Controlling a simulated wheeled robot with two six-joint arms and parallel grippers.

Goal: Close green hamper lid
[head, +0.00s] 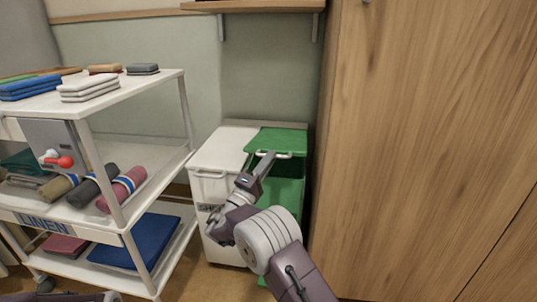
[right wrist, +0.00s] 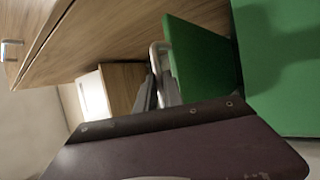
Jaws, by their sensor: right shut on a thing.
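The green hamper (head: 288,190) stands against the back wall, between a white hamper and the wooden cabinet. Its green lid (head: 282,138) is raised, with a gap between its front edge and the green body; the lid also shows in the right wrist view (right wrist: 198,62). A pale bar handle (right wrist: 155,62) is on the lid's front edge. My right gripper (head: 268,157) is shut on this lid handle. The arm hides part of the hamper front. My left gripper is not in view.
The white hamper (head: 222,148) stands close on the left with its lid down. A linen trolley (head: 150,95) with folded and rolled cloths is further left. The tall wooden cabinet (head: 420,140) stands close on the right. A wall shelf (head: 255,5) is above.

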